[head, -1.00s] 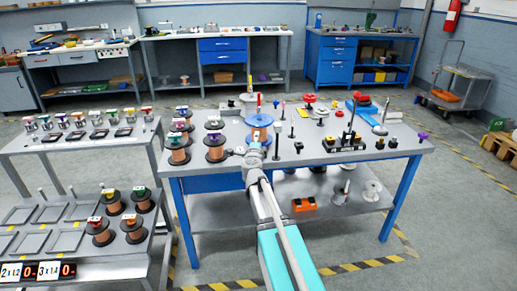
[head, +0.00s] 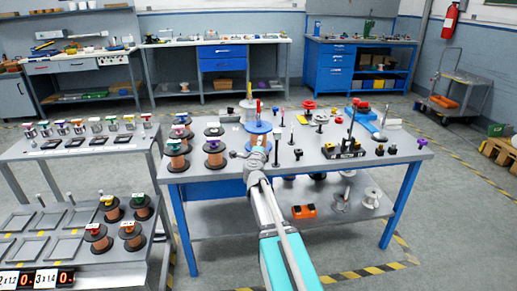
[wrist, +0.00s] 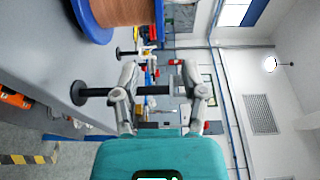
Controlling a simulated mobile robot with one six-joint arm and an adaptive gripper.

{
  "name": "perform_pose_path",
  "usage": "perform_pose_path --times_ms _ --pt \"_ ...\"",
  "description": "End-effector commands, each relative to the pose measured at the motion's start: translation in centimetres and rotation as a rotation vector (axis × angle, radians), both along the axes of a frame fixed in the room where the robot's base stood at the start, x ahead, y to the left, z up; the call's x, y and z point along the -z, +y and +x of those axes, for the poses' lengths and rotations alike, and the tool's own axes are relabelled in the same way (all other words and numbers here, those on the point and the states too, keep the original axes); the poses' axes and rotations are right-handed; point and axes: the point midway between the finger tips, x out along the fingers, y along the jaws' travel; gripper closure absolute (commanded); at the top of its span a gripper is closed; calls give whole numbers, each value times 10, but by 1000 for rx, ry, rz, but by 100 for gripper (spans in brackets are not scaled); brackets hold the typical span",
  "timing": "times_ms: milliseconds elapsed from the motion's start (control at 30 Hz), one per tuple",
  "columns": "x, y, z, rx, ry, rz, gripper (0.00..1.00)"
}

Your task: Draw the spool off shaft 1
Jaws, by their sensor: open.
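The blue-flanged spool (head: 258,128) with copper-coloured winding stands upright on the workbench, around a post with a red top (head: 259,108). In the wrist view, which is turned on its side, part of the spool (wrist: 122,10) shows at the top edge, outside the jaws. My gripper (head: 257,152) is at the near side of the spool. In the wrist view my gripper (wrist: 160,72) is open, with no spool between its fingers. A dark post with a round base (wrist: 78,92) crosses the view at the fingers; its distance from them is unclear. I cannot read which shaft is numbered 1.
Several copper spools (head: 175,146) stand at the bench's left. Thin posts (head: 292,136) and a black block with upright rods (head: 343,150) stand to the right. A side rack (head: 80,150) with trays is at the left.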

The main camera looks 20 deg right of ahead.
Motion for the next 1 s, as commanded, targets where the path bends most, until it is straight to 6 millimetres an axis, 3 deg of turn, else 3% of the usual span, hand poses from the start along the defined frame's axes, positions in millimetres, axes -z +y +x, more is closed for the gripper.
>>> perform_pose_path --times_ms 600,1000 --pt "0 -45 76 0 0 0 44" --pt "0 -57 96 -2 0 0 44"
